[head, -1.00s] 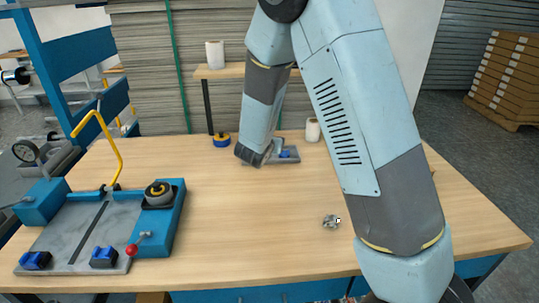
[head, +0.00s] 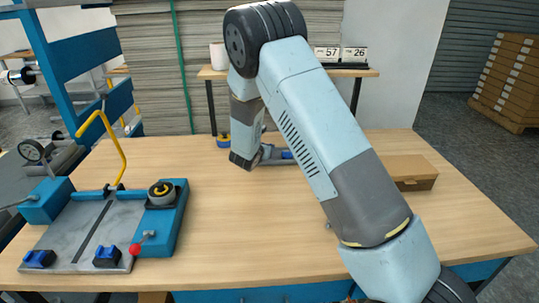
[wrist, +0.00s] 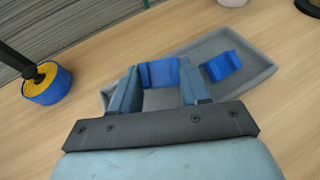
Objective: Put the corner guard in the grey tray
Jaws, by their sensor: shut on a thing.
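My gripper (wrist: 157,85) is shut on a blue piece, which looks like the corner guard (wrist: 158,72), held between its two fingers in the wrist view. The grey tray (wrist: 262,52) lies beyond and to the right, and its left end passes behind the fingers. The held guard appears over that left end; its height above the tray floor is unclear. A second blue piece (wrist: 220,66) lies inside the tray. In the head view my arm's dark end is just left of the tray (head: 283,162), hiding part of it and the fingertips.
A blue and yellow roll (wrist: 47,83) stands left of the tray. A cardboard box (head: 410,172) sits at the table's right. A grey and blue fixture (head: 90,235) with a yellow handle fills the left. The middle front of the table is clear.

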